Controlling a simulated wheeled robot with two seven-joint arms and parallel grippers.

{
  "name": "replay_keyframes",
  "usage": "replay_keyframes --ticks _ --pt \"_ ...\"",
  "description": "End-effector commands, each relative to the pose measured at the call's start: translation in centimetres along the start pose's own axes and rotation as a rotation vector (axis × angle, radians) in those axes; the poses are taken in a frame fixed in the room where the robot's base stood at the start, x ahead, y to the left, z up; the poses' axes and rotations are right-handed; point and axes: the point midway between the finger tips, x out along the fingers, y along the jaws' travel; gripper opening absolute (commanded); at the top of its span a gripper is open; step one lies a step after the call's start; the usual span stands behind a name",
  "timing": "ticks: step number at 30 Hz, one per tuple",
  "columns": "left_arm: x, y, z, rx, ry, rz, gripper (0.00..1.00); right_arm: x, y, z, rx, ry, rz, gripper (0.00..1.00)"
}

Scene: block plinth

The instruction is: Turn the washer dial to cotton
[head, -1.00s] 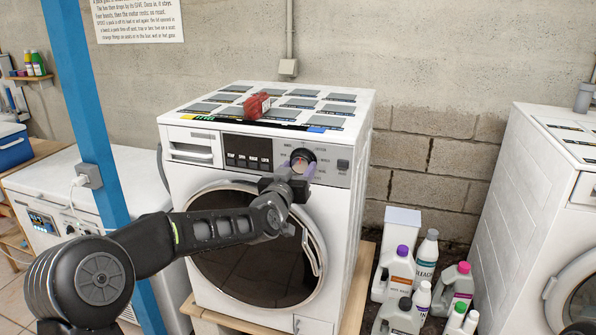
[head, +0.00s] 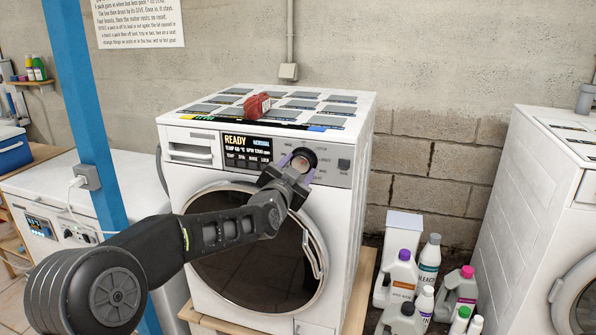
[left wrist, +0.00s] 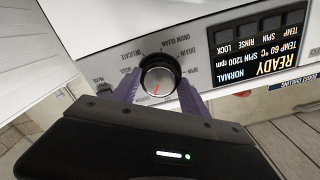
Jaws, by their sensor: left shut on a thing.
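The white washer (head: 345,225) stands in the middle. Its round black dial (head: 304,155) with a silver face sits at the right of the control panel. My left gripper (head: 297,162) is shut on the dial, with a purple finger on each side of it. In the left wrist view, upside down, the dial (left wrist: 161,76) shows a red mark pointing down toward the gripper (left wrist: 158,92). Printed labels such as DELICATE, DRAIN and SPIN ring it; those behind the gripper are hidden. The lit display (head: 248,150) reads READY and NORMAL. My right gripper is out of view.
A red object (head: 257,105) lies on the washer top. A blue post (head: 88,130) stands at the left near my arm. Several bottles (head: 403,275) stand on the floor at the right, before another white machine (head: 500,210).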

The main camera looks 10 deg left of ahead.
Motion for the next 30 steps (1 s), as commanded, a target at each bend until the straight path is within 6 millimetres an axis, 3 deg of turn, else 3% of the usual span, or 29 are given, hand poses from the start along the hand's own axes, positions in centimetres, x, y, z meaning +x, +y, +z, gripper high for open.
replay_keyframes --ticks 13,14,22,30 --pt "0.00 0.02 -0.05 0.019 0.000 0.000 0.12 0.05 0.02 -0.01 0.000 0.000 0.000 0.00" --pt "0.00 0.02 -0.05 0.019 0.000 0.000 0.53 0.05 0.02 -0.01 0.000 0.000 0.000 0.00" --pt "0.00 0.01 -0.03 0.018 0.000 0.000 0.74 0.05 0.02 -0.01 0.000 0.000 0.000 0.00" --pt "-0.11 0.02 0.00 0.018 0.000 0.000 0.74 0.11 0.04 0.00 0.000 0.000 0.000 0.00"
